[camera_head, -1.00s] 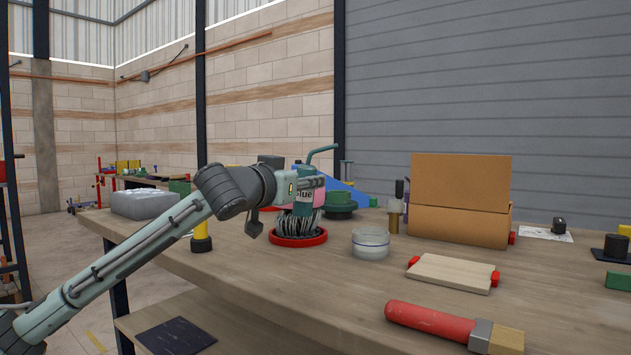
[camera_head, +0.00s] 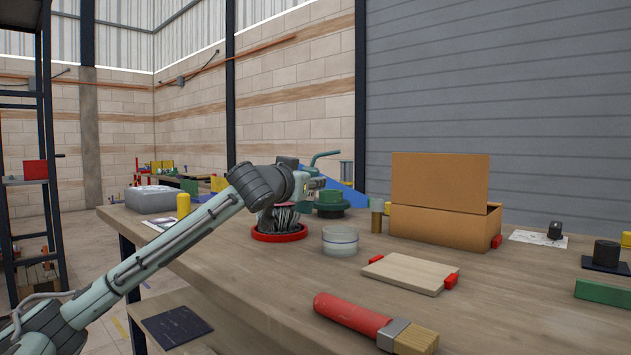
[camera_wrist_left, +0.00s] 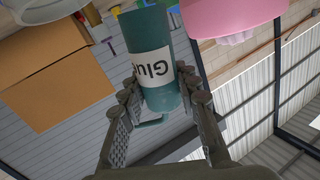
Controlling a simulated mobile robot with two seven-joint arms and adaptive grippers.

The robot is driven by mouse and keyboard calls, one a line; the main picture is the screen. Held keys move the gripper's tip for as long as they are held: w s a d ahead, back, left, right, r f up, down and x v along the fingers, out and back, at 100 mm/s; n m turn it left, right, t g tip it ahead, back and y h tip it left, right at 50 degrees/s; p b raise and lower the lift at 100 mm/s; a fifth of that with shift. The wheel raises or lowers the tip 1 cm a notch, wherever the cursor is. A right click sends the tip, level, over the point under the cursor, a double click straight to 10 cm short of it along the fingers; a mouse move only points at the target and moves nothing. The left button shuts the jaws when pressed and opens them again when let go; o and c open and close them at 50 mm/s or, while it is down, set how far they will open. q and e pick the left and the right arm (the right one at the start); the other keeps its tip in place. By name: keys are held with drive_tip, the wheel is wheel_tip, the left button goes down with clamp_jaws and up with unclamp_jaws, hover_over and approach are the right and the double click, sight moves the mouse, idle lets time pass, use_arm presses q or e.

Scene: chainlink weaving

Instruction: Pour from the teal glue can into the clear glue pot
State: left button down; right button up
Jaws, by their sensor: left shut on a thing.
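My left gripper (camera_wrist_left: 163,92) is shut on the teal glue can (camera_wrist_left: 150,35). In the left wrist view the can's white label with dark letters shows between the fingers. In the head view the gripper (camera_head: 314,184) holds the can above the table, and only the can's teal spout or handle (camera_head: 325,155) shows clearly; its body is largely hidden behind my wrist. The clear glue pot (camera_head: 340,241) stands on the table in front and to the right of the gripper. A round rim, likely the pot's, shows at the wrist view's top left (camera_wrist_left: 45,10). My right gripper is not in view.
A red ring-shaped tray (camera_head: 279,237) with a dark bristly object stands left of the pot. An open cardboard box (camera_head: 437,228) stands behind right. A wooden board (camera_head: 408,271) with red ends and a red-handled brush (camera_head: 352,315) lie in front.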

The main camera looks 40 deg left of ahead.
sight(298, 209)
use_arm(q)
drive_tip(key=shift+f, duration=0.1)
drive_tip(key=f+m, duration=0.1)
drive_tip(key=a+f+m, duration=0.1)
drive_tip(key=f+g, duration=0.1)
drive_tip(key=f, duration=0.1)
drive_tip(key=shift+s+a+m, duration=0.15)
drive_tip(key=shift+s+m, duration=0.25)
drive_tip(key=shift+a+f+m+g+p, duration=0.1)
drive_tip(key=shift+f+m+g+p, duration=0.2)
drive_tip(key=shift+f+m+p, duration=0.35)
drive_tip(key=shift+f, duration=0.25)
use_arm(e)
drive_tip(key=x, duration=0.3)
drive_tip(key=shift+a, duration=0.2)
use_arm(q)
drive_tip(key=shift+s+f+b, duration=0.1)
drive_tip(key=shift+f+b, duration=0.2)
drive_tip(key=shift+b, duration=0.1)
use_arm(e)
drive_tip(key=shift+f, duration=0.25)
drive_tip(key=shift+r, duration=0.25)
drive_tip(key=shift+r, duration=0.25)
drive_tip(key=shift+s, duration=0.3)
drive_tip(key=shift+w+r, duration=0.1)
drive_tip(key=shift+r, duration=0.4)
